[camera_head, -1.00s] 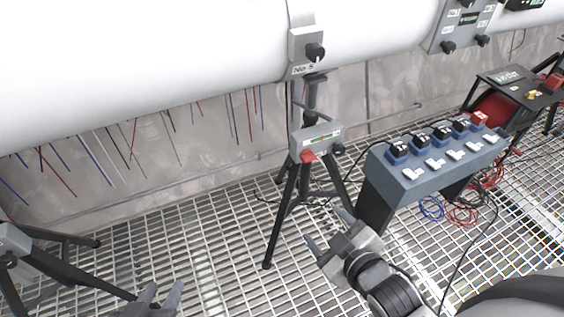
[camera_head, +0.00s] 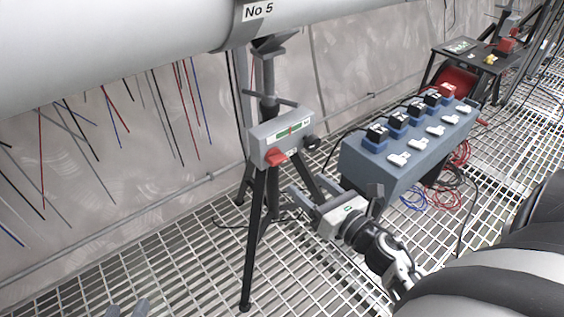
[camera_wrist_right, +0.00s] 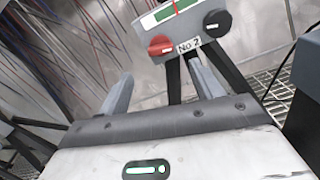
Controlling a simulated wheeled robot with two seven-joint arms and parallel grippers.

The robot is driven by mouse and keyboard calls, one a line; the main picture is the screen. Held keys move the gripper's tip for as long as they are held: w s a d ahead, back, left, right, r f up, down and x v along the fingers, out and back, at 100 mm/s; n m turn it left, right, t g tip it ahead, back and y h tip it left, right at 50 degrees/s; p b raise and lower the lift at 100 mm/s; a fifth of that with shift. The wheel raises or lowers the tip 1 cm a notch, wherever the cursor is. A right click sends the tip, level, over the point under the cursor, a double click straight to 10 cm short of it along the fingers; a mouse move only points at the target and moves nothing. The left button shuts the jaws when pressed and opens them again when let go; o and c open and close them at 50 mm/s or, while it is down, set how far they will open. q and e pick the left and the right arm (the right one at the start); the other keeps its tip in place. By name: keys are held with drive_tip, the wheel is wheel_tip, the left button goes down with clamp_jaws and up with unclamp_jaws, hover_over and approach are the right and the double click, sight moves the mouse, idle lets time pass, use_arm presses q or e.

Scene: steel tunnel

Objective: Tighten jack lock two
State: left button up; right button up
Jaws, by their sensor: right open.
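The jack (camera_head: 283,137) is a grey box on a black tripod, with a green gauge on its face, a red knob (camera_head: 275,157) and a black knob (camera_head: 311,143). In the right wrist view the label "No 2" (camera_wrist_right: 189,46) sits between the red knob (camera_wrist_right: 161,45) and the black knob (camera_wrist_right: 216,23). My right gripper (camera_head: 316,192) is open and empty, below and to the right of the red knob, apart from it. Its fingers (camera_wrist_right: 160,88) point up toward the jack box.
A large white pipe (camera_head: 120,55) with a "No 5" label runs above the jack. The floor is steel grating (camera_head: 190,270).

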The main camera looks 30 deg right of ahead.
sight(281, 162)
drive_tip(key=w, duration=1)
drive_tip(key=shift+a, duration=0.4)
drive_tip(key=c, duration=1)
